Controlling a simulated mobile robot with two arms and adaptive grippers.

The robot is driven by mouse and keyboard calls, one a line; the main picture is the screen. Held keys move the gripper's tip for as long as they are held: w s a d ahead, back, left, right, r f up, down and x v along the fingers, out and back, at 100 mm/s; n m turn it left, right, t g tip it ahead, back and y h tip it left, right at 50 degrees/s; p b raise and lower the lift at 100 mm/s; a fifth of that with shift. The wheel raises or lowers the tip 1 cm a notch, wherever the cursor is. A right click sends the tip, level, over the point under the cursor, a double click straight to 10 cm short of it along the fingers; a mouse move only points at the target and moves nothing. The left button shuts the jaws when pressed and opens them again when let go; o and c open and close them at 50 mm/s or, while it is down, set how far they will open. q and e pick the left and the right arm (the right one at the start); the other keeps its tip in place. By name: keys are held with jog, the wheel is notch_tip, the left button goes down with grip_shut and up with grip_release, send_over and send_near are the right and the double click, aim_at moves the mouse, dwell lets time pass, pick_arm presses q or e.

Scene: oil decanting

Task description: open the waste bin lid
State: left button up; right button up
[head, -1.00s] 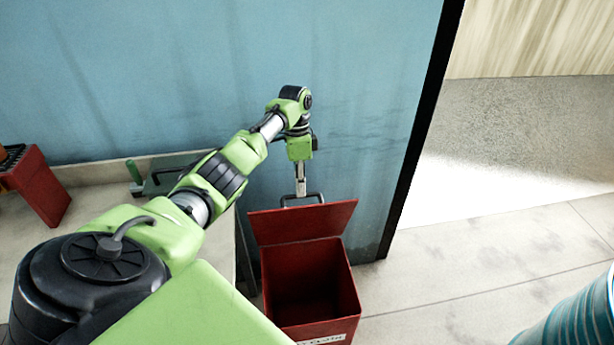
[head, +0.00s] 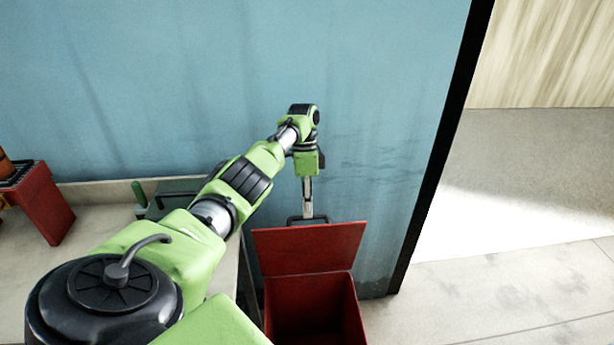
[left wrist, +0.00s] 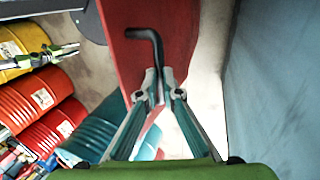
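The red waste bin (head: 355,307) stands on the floor against the blue wall, its top open and its lower part cut off by the picture edge. Its red lid (head: 308,248) is raised at the back, near the wall, and shows in the left wrist view (left wrist: 180,35). My left gripper (head: 308,212) is at the lid's top edge. In the left wrist view its fingers (left wrist: 158,88) are closed around the black handle (left wrist: 152,38). What looks like my right gripper (left wrist: 62,50) shows small at the left of the left wrist view; its opening is unclear.
A pale worktop (head: 95,225) with a red box (head: 43,208) and a dark green case (head: 175,192) lies left of the bin. The wall's dark edge (head: 440,150) is to the right, with open floor (head: 490,300) beyond. The left wrist view shows several drums (left wrist: 40,98).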

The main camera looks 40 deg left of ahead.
pick_arm(q)
jog(key=o, duration=0.5)
jog(key=shift+x, duration=1)
jog(key=v, duration=0.5)
jog(key=w+v, duration=0.1)
jog(key=v, duration=0.1)
jog(key=shift+a+r, duration=0.15)
jog(key=shift+a, duration=0.35)
